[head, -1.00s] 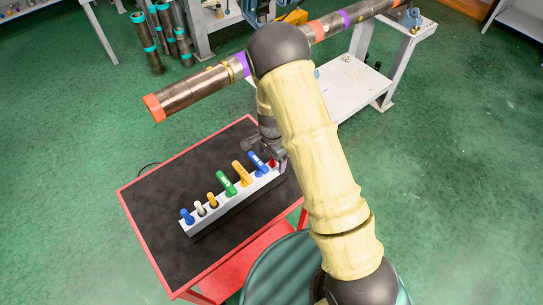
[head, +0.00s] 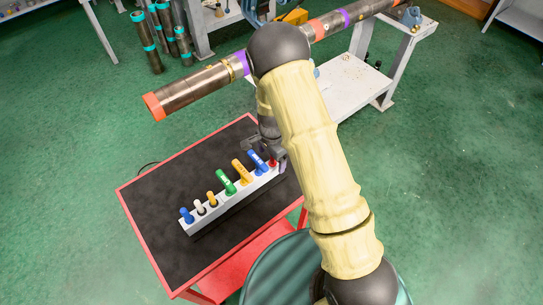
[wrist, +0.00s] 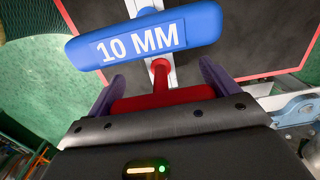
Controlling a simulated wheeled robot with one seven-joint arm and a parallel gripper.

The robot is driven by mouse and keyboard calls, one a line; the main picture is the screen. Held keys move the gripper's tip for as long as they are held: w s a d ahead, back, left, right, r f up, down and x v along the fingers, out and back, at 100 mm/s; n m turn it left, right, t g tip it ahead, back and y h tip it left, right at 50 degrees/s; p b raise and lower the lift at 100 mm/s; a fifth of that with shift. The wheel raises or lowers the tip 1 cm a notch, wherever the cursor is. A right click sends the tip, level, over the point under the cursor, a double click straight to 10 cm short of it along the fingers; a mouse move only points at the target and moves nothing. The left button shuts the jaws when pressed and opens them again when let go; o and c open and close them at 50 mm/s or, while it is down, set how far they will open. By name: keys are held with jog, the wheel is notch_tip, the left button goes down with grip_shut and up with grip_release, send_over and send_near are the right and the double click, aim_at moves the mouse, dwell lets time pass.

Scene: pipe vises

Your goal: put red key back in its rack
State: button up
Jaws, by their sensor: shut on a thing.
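The red key (wrist: 162,97) is between the fingers of my gripper (wrist: 160,92) in the wrist view, its handle crosswise and its shaft pointing at the white rack. In the head view the red key (head: 273,163) shows only as a small bit at the right end of the white rack (head: 228,199). My gripper (head: 281,160) is shut on it there, partly hidden by my arm. Whether the shaft sits in its hole cannot be told. The blue 10 MM key (wrist: 145,36) stands just beyond the red key.
The rack also holds a blue key (head: 257,160), an orange key (head: 241,172), a green key (head: 226,183) and several smaller ones. It stands on a black-topped red table (head: 160,208). A long pipe (head: 195,88) runs above the table's far side.

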dwell(0.4)
jog(key=o, duration=1)
jog(key=shift+f, duration=0.1)
jog(key=shift+o, duration=0.2)
notch_tip(320, 180, up, 17)
jog(key=b, duration=0.2)
jog(key=shift+r, duration=0.2)
jog(key=s+d+r+n+t, duration=0.1)
jog(key=s+d+n, duration=0.4)
jog(key=s, duration=0.3)
jog(key=s+d+r+n+t, duration=0.1)
jog(key=s+d+r+n, duration=0.1)
jog(key=s+d+n, duration=0.3)
jog(key=s+n, duration=0.1)
jog(key=s, duration=0.2)
jog(key=shift+d+r+t, duration=0.25)
jog(key=shift+d+t, duration=0.05)
jog(key=shift+d, duration=0.05)
